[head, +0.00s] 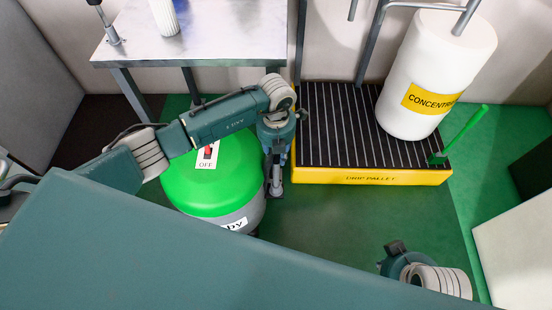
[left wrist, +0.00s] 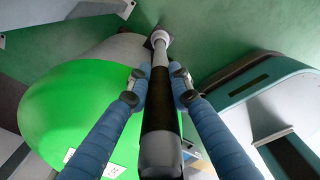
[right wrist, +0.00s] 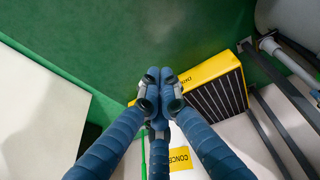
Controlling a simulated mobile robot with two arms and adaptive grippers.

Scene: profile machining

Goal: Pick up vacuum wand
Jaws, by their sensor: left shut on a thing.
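The vacuum wand (left wrist: 160,115) is a grey and black tube that runs up the middle of the left wrist view. My left gripper (left wrist: 155,85) has its blue fingers closed on both sides of it. In the head view my left gripper (head: 275,182) points down beside the green vacuum drum (head: 205,180), which carries an OFF switch label and also fills the left of the left wrist view (left wrist: 65,110). My arm hides most of the wand there. My right gripper (right wrist: 157,97) is shut and empty, its fingertips together; it is apart from the wand.
A yellow drip pallet (head: 372,177) with a black grate holds a white concentrate drum (head: 440,60). A green broom-like tool (head: 468,132) leans at its right corner. A metal table (head: 230,30) stands behind. A white block (head: 520,250) is at right. Green floor is clear between.

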